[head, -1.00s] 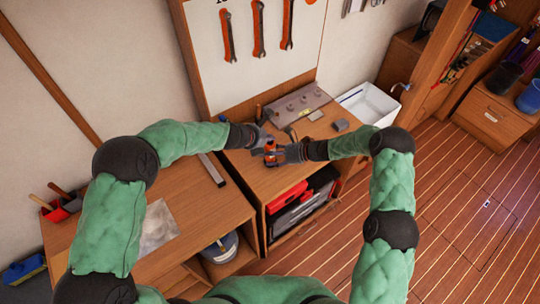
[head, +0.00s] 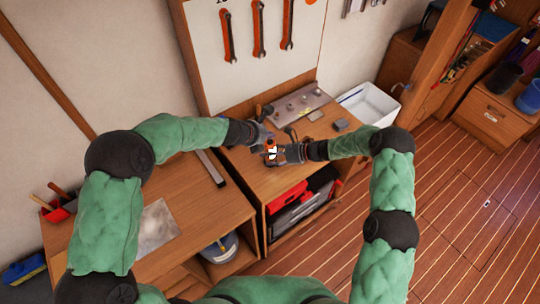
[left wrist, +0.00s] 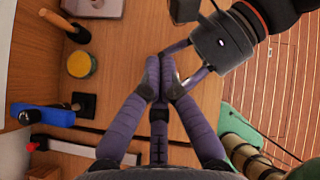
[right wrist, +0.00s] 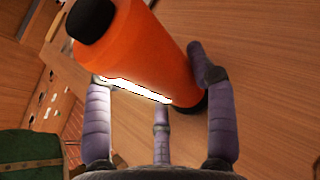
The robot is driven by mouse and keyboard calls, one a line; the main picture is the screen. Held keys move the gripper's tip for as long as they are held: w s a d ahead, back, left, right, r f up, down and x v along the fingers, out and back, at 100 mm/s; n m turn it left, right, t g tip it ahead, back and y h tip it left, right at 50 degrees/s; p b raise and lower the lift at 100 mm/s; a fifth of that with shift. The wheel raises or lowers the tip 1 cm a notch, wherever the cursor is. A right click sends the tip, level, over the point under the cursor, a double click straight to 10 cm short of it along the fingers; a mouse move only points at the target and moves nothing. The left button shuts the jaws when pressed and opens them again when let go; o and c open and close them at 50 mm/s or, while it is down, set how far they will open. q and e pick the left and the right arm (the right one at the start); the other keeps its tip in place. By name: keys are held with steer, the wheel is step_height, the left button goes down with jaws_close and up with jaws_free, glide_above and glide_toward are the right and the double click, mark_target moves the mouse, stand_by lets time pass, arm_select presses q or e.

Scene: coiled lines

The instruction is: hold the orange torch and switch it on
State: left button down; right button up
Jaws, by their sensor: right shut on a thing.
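The orange torch (head: 271,158) is above the right-hand bench, held by my right gripper (head: 279,154). In the right wrist view the torch (right wrist: 150,50) is a thick orange cylinder with a black end cap, tilted across the fingers. A bright white strip (right wrist: 135,90) glows along its side. My right gripper's fingers (right wrist: 152,85) are shut around it. My left gripper (head: 266,142) is just beside the torch, on its far left side. In the left wrist view its fingertips (left wrist: 160,78) meet with nothing visible between them, close to the right gripper's fingers.
The wooden bench top (head: 245,176) lies below both grippers. A grey plate with knobs (head: 300,102), a small grey block (head: 340,125) and a white bin (head: 372,104) stand at the back. Wrenches (head: 259,28) hang on the board behind. Open floor lies right.

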mark_target(269, 142)
arm_select(q)
steer(key=shift+r, duration=2.85)
arm_select(e)
steer(key=o, duration=1.4)
steer(key=shift+o, duration=0.2)
steer(key=v, duration=1.2)
